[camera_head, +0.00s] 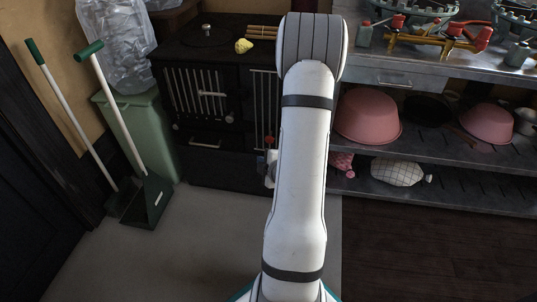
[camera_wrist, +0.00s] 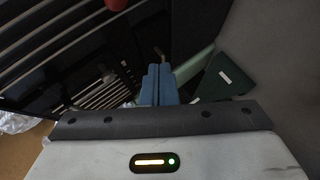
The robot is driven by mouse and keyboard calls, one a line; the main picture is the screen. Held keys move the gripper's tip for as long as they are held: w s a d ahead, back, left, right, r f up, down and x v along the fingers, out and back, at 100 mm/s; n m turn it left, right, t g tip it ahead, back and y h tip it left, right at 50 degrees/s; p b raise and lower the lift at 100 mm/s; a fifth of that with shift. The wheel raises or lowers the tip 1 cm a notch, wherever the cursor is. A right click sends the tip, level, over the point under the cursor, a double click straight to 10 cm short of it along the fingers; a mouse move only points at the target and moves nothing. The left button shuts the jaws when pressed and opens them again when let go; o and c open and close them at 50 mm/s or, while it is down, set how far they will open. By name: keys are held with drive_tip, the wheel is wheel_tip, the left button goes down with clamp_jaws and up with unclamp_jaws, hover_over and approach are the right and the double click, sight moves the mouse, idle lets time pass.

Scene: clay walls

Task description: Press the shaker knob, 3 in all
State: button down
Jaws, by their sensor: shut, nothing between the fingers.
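The black stove (camera_head: 215,75) stands behind my arm, with barred panels on its front. A small red knob (camera_head: 271,140) shows beside my arm, low at the stove's right side. A red round end (camera_wrist: 115,3) shows at the top edge of the wrist view, probably the same knob. I cannot tell for certain which part is the shaker knob. My gripper (camera_wrist: 159,72) is shut and empty, its blue fingers side by side. It is in front of the stove, apart from the red end. My arm hides most of the gripper in the head view.
A yellow lump (camera_head: 243,46) and sticks (camera_head: 262,32) lie on the stove top. A green bin (camera_head: 140,130), dustpan (camera_head: 148,203) and broom stand left. A metal shelf (camera_head: 450,70) with pink bowls (camera_head: 367,116) is right. The grey floor in front is clear.

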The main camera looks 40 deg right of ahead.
drive_tip(key=shift+s+d+f, duration=0.1)
drive_tip(key=shift+s+f, duration=0.05)
drive_tip(key=shift+f, duration=0.35)
drive_tip(key=shift+s+d+f, duration=0.1)
drive_tip(key=shift+f, duration=0.35)
drive_tip(key=shift+w, duration=0.1)
drive_tip(key=w+d+p, duration=0.1)
drive_tip(key=w+d, duration=0.4)
drive_tip(key=d, duration=0.1)
drive_tip(key=shift+w+d, duration=0.25)
drive_tip(key=shift+d, duration=0.1)
drive_tip(key=shift+w+f, duration=0.1)
idle(1.4)
drive_tip(key=shift+w+d, duration=0.15)
drive_tip(key=shift+d, duration=0.15)
